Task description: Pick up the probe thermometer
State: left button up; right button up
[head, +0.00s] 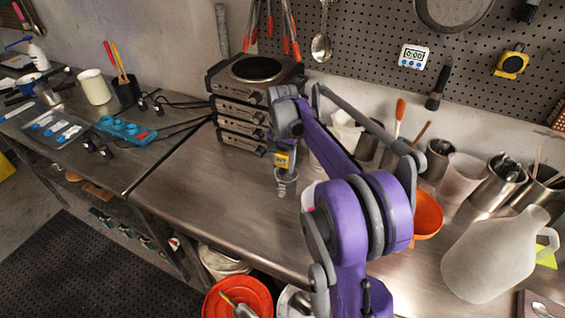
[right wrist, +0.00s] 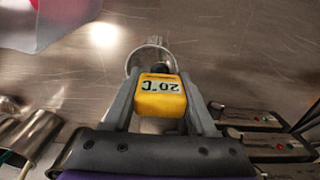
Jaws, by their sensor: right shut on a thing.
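The probe thermometer is a yellow block with a small display. In the right wrist view the thermometer (right wrist: 160,103) sits between the fingers of my right gripper (right wrist: 158,82), and its display reads 20°C upside down. In the head view the thermometer (head: 283,160) shows below the purple arm, at the end of my right gripper (head: 286,152), which is shut on it. A small round-rimmed vessel (head: 287,186) stands on the bench just below; it also shows in the right wrist view (right wrist: 133,62). I cannot tell whether the probe is inside it. My left gripper is out of view.
Stacked hot plates (head: 240,125) stand behind left. An orange funnel (head: 428,213), a white jug (head: 490,255) and several utensil pots stand to the right. An orange bucket (head: 262,292) is below the front edge. The steel bench (head: 210,190) is clear to the left of the vessel.

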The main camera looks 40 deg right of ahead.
jog(key=shift+c, duration=0.7)
notch_tip(320, 180, up, 10)
